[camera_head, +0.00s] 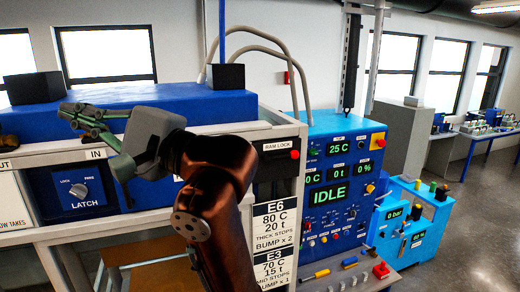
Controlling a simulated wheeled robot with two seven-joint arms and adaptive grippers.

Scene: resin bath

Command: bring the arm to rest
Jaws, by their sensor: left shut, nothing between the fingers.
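My left gripper (78,116) shows at the left of the head view, in front of the white machine frame with the blue top. Its greenish fingers point left and are shut with nothing between them. My dark red-brown left arm rises from the bottom middle to the grey wrist. The gripper is above and to the right of the blue LATCH panel (75,192) as seen in the picture; I cannot tell how far in front it is. My right gripper is not in view.
A blue control cabinet (338,190) reading IDLE stands right of the frame. A smaller blue unit (412,225) stands beyond it. Small coloured parts lie on a grey surface (345,278) in front. Open floor (480,215) shows at the right.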

